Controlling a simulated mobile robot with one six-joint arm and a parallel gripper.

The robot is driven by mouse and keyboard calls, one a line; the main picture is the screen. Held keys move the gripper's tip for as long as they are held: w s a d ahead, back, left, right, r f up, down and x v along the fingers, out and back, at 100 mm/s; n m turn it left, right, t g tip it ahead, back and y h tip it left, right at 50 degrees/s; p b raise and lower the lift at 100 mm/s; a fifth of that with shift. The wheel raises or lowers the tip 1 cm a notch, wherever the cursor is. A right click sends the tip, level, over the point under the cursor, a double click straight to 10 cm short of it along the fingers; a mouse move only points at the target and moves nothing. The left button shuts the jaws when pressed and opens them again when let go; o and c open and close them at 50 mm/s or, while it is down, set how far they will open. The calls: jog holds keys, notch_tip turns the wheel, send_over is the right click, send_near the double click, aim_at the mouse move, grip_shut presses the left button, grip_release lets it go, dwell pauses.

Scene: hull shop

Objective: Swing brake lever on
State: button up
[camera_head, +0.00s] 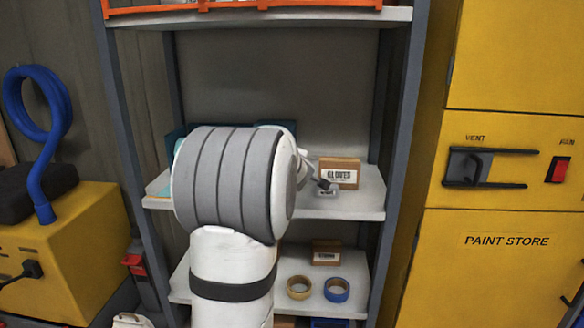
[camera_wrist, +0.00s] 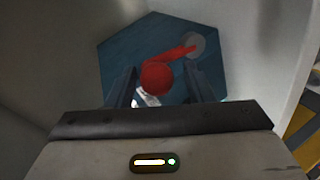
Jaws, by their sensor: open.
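In the wrist view a red lever (camera_wrist: 178,59) runs from a grey round pivot (camera_wrist: 196,44) at upper right to a round red knob (camera_wrist: 157,77) at lower left. It sits in front of a dark blue-green plate (camera_wrist: 121,57). My gripper (camera_wrist: 160,88) is open, its two dark fingers on either side of the knob in the picture. I cannot tell how far the knob lies beyond the fingertips. In the head view my arm covers the middle, and I cannot make out the lever there.
Pale walls flank the plate in the wrist view. In the head view a shelf rack (camera_head: 405,120) holds a gloves box (camera_head: 340,172) and tape rolls (camera_head: 337,290). A yellow paint store cabinet (camera_head: 510,240) stands right, and a yellow machine (camera_head: 75,250) with a blue hose (camera_head: 60,105) left.

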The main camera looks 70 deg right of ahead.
jog(key=p+v, duration=0.1)
jog(key=v, duration=0.6)
jog(key=shift+a, duration=0.35)
jog(key=shift+s+r, duration=0.15)
